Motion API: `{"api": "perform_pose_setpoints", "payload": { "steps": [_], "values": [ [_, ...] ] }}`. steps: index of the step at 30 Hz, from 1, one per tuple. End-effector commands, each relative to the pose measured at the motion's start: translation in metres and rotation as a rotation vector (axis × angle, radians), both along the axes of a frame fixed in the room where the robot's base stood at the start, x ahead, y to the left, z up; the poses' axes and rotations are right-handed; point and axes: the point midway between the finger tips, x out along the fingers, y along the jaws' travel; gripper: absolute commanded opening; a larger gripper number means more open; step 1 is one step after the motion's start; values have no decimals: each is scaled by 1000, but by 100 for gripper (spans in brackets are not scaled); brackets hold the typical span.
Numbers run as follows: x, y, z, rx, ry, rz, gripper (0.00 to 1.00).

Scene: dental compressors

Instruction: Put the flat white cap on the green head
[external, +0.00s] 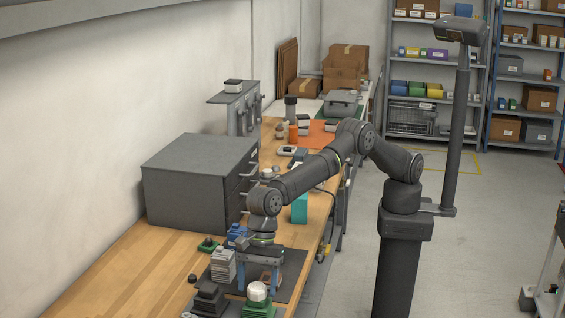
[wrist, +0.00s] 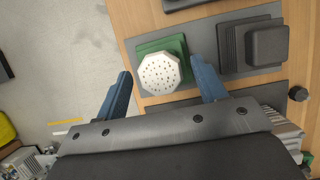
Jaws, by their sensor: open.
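A green block with a white top stands near the front of the bench in the external view (external: 258,310). In the wrist view, a white, many-sided piece with small holes (wrist: 160,73) covers most of the green block (wrist: 178,46). I cannot tell whether this white piece is a loose flat cap or part of the head; it looks rounded from outside. My gripper (external: 259,280) points down just behind the block. Its blue fingers are apart and empty. In the wrist view, the white piece appears between and slightly beyond my fingertips (wrist: 162,76), with no visible contact.
A dark stepped block (wrist: 268,46) sits on a grey mat right of the green block in the wrist view. A grey ribbed unit (external: 222,265) stands left of my gripper. A large grey drawer cabinet (external: 190,180) stands farther back. The bench's left foreground is mostly clear.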

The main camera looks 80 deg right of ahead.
Motion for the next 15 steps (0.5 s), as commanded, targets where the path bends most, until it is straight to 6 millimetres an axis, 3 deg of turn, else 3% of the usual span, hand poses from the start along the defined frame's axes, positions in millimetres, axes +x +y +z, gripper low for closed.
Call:
{"api": "perform_pose_setpoints", "payload": {
  "steps": [8, 15],
  "values": [
    [0, -6, 21, 3, -2, -1, 65],
    [0, -27, 69, 2, -2, -1, 65]
  ]
}}
